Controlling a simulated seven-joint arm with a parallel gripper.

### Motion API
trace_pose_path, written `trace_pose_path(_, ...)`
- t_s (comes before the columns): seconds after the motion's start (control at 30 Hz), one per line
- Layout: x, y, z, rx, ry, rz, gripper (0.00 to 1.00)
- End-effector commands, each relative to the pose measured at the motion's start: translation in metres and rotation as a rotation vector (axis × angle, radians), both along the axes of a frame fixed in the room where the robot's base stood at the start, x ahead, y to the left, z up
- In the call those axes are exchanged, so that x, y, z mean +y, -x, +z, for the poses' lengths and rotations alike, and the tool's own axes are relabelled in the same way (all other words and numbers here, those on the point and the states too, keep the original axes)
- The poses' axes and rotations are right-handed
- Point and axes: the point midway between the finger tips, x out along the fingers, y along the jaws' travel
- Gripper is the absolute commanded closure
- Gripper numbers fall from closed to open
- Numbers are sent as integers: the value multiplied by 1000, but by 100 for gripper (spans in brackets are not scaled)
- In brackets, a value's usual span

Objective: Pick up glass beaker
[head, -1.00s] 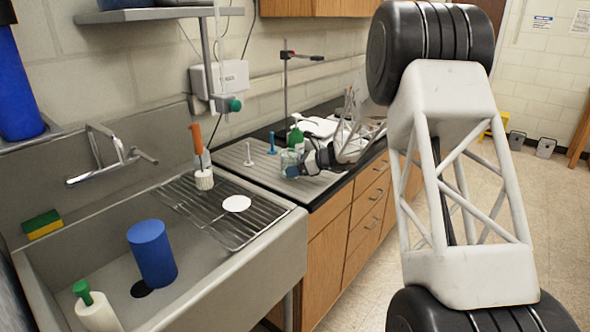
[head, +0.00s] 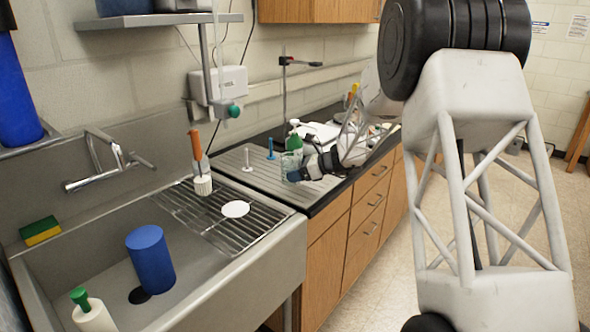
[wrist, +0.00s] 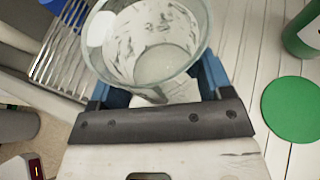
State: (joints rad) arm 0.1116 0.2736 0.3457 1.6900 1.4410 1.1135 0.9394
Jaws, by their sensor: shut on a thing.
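The glass beaker (wrist: 150,45) is clear and sits between the blue fingers of my gripper (wrist: 155,85) in the wrist view, its open mouth facing the camera. My gripper is shut on it. In the head view the beaker (head: 291,161) shows small at the tip of my gripper (head: 297,172), over the ribbed grey drain board (head: 238,180). I cannot tell whether its base touches the board.
A green-capped bottle (head: 294,140) stands close behind the beaker. A green disc (wrist: 291,108) lies to the right in the wrist view.

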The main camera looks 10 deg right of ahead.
Motion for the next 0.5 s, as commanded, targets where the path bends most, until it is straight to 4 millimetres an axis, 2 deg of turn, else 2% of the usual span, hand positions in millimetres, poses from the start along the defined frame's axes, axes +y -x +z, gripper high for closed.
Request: trace_pose_path(0.5, -4, 48, 6, -2, 0, -1, 53)
